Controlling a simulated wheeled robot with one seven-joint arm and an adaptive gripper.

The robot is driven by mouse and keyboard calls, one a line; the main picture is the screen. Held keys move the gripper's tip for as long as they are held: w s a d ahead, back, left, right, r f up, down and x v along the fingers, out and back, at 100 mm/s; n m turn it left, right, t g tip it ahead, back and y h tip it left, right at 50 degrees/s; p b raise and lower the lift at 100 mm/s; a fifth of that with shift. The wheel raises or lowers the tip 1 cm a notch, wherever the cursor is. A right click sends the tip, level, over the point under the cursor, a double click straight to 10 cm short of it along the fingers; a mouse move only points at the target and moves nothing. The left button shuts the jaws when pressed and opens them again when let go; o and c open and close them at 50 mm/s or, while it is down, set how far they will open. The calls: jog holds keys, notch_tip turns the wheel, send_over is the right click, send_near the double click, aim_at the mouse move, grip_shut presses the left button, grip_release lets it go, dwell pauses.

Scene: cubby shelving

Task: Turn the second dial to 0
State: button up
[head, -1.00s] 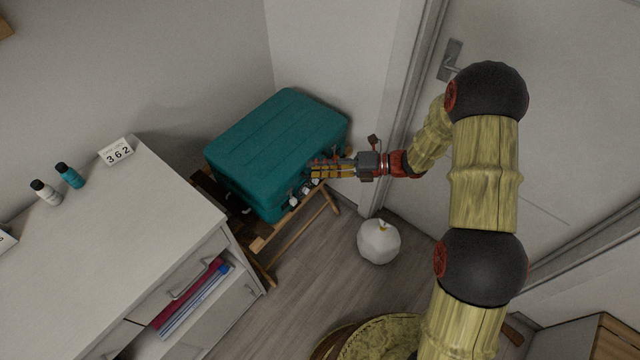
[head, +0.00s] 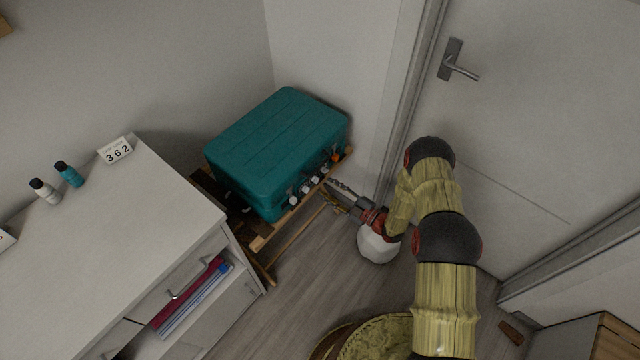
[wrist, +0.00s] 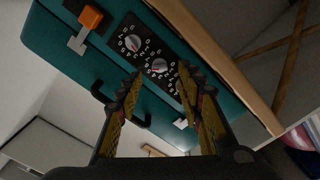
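A teal suitcase (head: 275,145) lies on a wooden stand; its front face with small pale dials (head: 305,189) is toward my gripper. In the wrist view the suitcase (wrist: 60,55) carries a dark panel with three round dials ringed by numbers. The middle dial (wrist: 158,66) lies between the other two, the upper-left dial (wrist: 132,42) and the lower-right dial (wrist: 178,88), which is partly hidden by a finger. My gripper (wrist: 160,80) is open and empty, fingers spread, just in front of the dials. In the head view my gripper (head: 335,190) is right of the suitcase.
An orange latch (wrist: 90,17) sits beside the dials, and a dark handle (wrist: 122,105) is near the left finger. A card reading 362 (head: 115,150) and two bottles stand on the white cabinet (head: 110,245). A white round object (head: 375,246) is on the floor below my gripper.

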aim_at(316, 180)
jog(key=shift+b+x, duration=0.6)
jog(key=shift+x, duration=1.95)
jog(key=c, duration=0.3)
grip_shut()
